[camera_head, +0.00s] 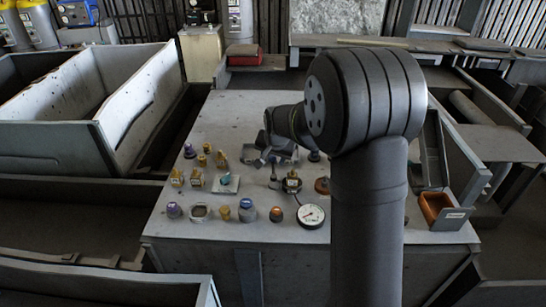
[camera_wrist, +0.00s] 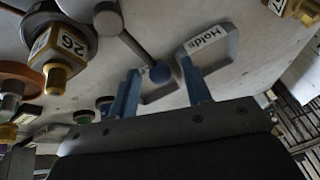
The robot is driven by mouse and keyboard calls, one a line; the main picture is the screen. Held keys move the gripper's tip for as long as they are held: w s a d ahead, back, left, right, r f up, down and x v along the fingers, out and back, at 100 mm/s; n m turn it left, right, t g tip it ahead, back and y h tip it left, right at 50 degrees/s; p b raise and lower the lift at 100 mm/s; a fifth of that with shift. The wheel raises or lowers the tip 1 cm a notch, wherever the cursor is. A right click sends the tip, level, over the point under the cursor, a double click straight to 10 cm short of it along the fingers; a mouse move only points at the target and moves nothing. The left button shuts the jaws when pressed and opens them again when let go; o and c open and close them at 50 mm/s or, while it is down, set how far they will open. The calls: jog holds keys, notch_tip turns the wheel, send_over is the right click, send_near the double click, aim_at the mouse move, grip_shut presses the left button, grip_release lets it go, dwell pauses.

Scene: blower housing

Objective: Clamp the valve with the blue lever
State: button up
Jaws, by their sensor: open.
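In the wrist view, a grey rod with a round blue knob (camera_wrist: 160,73) runs up and left to a grey round hub (camera_wrist: 106,19); it looks like the blue lever. My gripper (camera_wrist: 160,69) is open, with one blue finger on each side of the knob. I cannot tell whether the fingers touch it or how far above they are. I cannot make out the blue lever there.
A grey frame labelled "Holds" (camera_wrist: 208,38) lies right of the knob. A brass fitting tagged 26 (camera_wrist: 62,58) stands to the left. The table (camera_head: 190,245) carries several small fittings and a round gauge (camera_head: 311,216).

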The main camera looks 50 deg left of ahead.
grip_shut()
